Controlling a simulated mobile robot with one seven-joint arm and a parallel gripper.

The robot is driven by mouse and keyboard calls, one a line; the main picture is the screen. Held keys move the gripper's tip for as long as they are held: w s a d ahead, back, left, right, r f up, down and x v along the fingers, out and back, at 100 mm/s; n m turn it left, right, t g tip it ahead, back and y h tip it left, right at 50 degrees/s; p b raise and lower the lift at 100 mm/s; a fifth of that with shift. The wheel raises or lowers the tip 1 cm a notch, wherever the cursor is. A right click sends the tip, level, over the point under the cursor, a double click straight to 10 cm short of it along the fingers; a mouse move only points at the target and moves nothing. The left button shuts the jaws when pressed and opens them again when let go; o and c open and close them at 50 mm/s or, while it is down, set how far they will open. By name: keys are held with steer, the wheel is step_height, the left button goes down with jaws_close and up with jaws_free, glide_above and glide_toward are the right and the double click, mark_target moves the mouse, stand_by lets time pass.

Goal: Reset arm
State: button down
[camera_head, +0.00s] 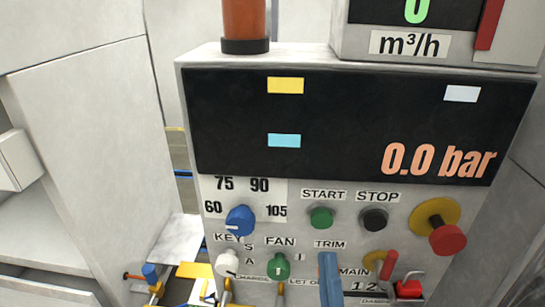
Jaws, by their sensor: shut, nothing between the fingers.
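My gripper and arm do not show in the head view. The charging station's control panel (300,225) fills the middle and right. Its black display (340,120) reads 0.0 bar in orange. Below it are a blue dial knob (240,220), a green START button (321,217), a black STOP button (374,218) and a red emergency knob (447,238) on a yellow disc. Lower down are a white key knob (227,263), a green FAN knob (278,266), a blue TRIM part (330,280) and a red MAIN handle (389,263).
An orange cylinder (245,20) stands on the panel's top, beside an upper box with a green m³/h readout (416,10). Blue-handled and yellow fittings (151,273) sit at the lower left. A grey wall or cabinet (85,110) stands at the left.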

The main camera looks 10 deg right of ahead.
steer(key=w+a+r+m+h, duration=0.2)
steer(key=r+m, duration=0.2)
steer(key=r, duration=0.6)
steer(key=w+a+r+m+h, duration=0.1)
steer(key=w+r+m+h, duration=0.2)
steer(key=r, duration=0.8)
steer(key=s+a+r+m+y, duration=0.2)
steer(key=s+a+r+y, duration=0.1)
steer(key=r, duration=0.5)
steer(key=s+a+r+m+y, duration=0.2)
steer(key=s+a+r, duration=0.3)
steer(key=a+r, duration=0.3)
steer(key=shift+s+r+y, duration=0.15)
steer(key=shift+r+y, duration=0.35)
steer(key=shift+y, duration=0.4)
